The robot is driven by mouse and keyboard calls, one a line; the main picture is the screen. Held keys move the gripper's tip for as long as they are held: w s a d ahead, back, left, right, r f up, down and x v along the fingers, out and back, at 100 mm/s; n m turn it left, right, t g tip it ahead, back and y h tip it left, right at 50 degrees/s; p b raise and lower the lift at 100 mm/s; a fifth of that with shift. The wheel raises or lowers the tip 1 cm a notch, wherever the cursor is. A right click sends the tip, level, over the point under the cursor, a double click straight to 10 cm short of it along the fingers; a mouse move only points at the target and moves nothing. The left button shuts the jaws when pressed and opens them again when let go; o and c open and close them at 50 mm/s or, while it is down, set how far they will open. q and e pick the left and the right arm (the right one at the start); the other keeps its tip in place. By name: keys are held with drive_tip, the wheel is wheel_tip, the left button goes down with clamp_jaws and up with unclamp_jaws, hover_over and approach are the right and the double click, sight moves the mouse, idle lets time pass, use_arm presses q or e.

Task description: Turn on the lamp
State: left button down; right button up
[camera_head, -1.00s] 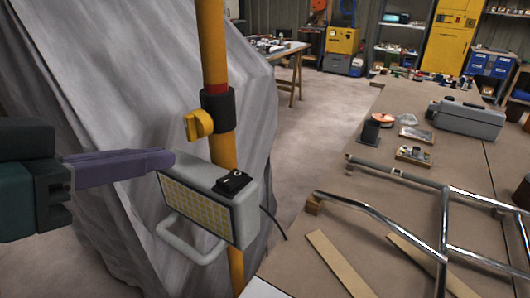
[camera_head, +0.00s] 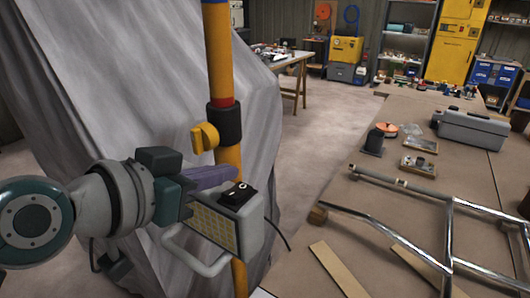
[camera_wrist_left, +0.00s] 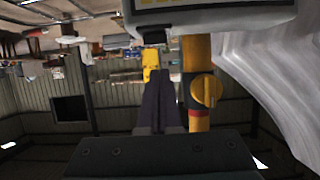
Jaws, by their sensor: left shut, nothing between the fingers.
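The lamp (camera_head: 245,235) is a grey box with a pale yellow gridded front and a grey handle, on a yellow pole (camera_head: 219,60). I cannot tell whether it is lit. A black switch (camera_head: 237,196) sits on its top. My left gripper (camera_head: 230,171), with purple fingers, is shut and empty, its tips just above and beside the switch in the head view. In the left wrist view the fingers (camera_wrist_left: 158,80) point toward the switch (camera_wrist_left: 154,37) under the lamp body (camera_wrist_left: 215,22), with a gap visible. My right gripper is not in view.
A yellow knob (camera_head: 205,137) and black collar (camera_head: 224,124) are on the pole above the lamp. A grey draped sheet (camera_head: 110,70) hangs behind. The workbench (camera_head: 300,240) at right holds a metal tube frame (camera_head: 447,235), a grey case (camera_head: 470,128) and small parts.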

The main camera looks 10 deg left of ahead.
use_arm(q)
drive_tip(key=shift+s+a+f, duration=0.1)
drive_tip(key=shift+s+f, duration=0.1)
drive_tip(key=shift+f, duration=0.95)
